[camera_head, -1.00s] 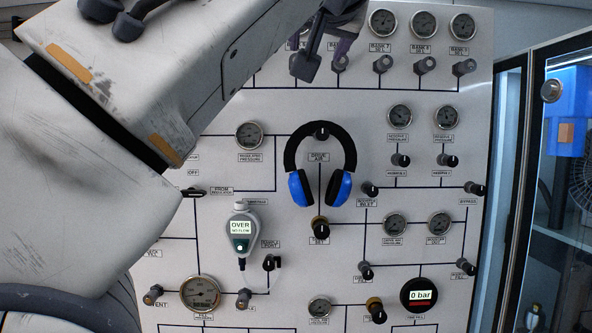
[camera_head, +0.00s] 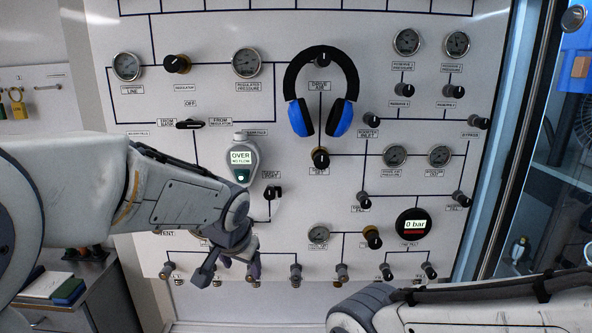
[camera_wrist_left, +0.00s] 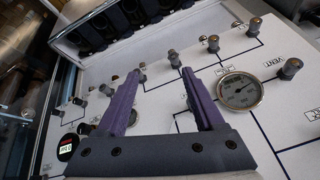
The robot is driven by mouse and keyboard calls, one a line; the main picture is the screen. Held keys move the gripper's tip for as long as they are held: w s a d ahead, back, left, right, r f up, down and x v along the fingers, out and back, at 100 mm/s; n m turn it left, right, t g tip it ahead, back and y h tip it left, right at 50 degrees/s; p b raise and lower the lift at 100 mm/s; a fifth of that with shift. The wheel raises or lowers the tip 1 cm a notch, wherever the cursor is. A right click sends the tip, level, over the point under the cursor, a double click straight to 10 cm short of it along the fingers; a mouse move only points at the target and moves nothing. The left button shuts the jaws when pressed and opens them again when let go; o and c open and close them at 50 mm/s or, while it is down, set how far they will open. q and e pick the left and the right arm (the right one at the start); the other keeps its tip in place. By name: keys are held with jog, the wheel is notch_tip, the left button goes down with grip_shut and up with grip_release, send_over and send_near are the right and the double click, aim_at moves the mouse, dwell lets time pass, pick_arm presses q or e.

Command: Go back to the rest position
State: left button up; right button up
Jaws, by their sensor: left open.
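My left arm comes in from the left of the head view. Its gripper (camera_head: 228,272) hangs near the panel's lower edge, in front of the bottom row of valves. In the left wrist view the purple fingers of this gripper (camera_wrist_left: 161,74) are spread apart with nothing between them. My right arm (camera_head: 450,307) lies across the lower right of the head view, and its gripper is out of the picture. The fill panel (camera_head: 285,195) fills the middle of the head view, partly hidden by my left arm.
Blue and black headphones (camera_head: 321,92) hang on the panel. A handheld meter reading OVER (camera_head: 241,160) hangs left of them. A 0 bar display (camera_head: 414,227) is at lower right. A drawer unit with books (camera_head: 68,292) stands lower left, and a glass cabinet (camera_head: 545,185) is at right.

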pick_arm(q)
jog(key=s+a+f+n+g, duration=0.2)
jog(key=s+a+f, duration=0.1)
jog(key=s+f, duration=0.35)
jog(key=s+a+f+n+g, duration=0.1)
jog(key=s+a+f+n, duration=0.1)
jog(key=s+a+f, duration=0.35)
jog(key=s+d+m+g+h+b, duration=0.1)
jog(key=s+d+m+b, duration=0.4)
jog(key=s+d, duration=1)
jog(key=m+g, duration=0.1)
jog(key=m, duration=0.1)
jog(key=shift+s+r+m+g, duration=0.2)
jog(key=shift+m+g, duration=0.1)
